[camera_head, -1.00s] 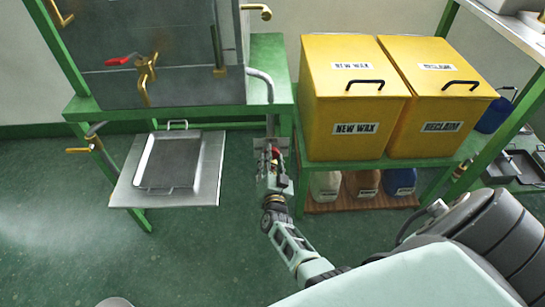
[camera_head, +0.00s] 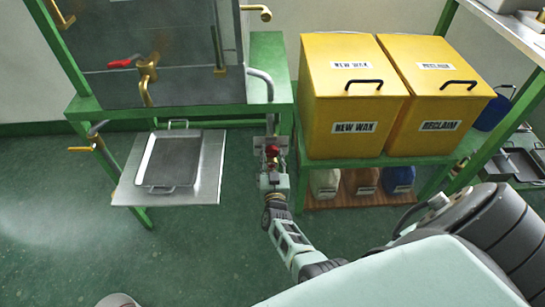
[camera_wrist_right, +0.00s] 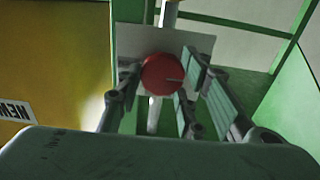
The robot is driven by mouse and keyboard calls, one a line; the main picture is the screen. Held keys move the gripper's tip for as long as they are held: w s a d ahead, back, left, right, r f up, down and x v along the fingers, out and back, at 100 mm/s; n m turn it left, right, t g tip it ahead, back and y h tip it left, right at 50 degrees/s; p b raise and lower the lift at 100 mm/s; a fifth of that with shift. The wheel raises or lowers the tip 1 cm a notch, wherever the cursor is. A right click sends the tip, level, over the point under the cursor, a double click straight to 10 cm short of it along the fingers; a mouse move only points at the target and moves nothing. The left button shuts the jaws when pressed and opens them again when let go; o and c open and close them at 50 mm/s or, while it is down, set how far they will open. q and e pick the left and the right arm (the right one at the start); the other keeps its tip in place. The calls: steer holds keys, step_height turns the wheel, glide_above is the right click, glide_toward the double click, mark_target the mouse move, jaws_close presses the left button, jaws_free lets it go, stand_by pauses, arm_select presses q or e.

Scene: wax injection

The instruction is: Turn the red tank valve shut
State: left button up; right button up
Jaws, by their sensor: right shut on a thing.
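A round red valve knob (camera_head: 272,150) sits at the lower end of the grey pipe that comes down from the tank stand, in front of a small metal plate. In the right wrist view the knob (camera_wrist_right: 160,75) shows as a red disc with a thin mark to the right of its middle. My right gripper (camera_head: 272,160) is at the knob, with its fingers (camera_wrist_right: 158,95) on either side, shut on it. The grey tank (camera_head: 180,85) also has a brass tap with a red lever (camera_head: 119,62). My left gripper is not in view.
Two yellow bins, new wax (camera_head: 350,100) and reclaim (camera_head: 440,95), stand close to the right of the knob on a green rack. A grey tray (camera_head: 170,162) lies on a metal shelf (camera_head: 208,170) at left. The green floor in front is clear.

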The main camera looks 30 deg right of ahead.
steer(key=shift+s+a+f, duration=0.1)
steer(key=shift+s+f, duration=0.1)
steer(key=shift+f, duration=0.2)
steer(key=o, duration=0.9)
steer(key=shift+o, duration=1)
steer(key=shift+w+r, duration=0.1)
steer(key=shift+r, duration=0.05)
steer(key=shift+r, duration=0.1)
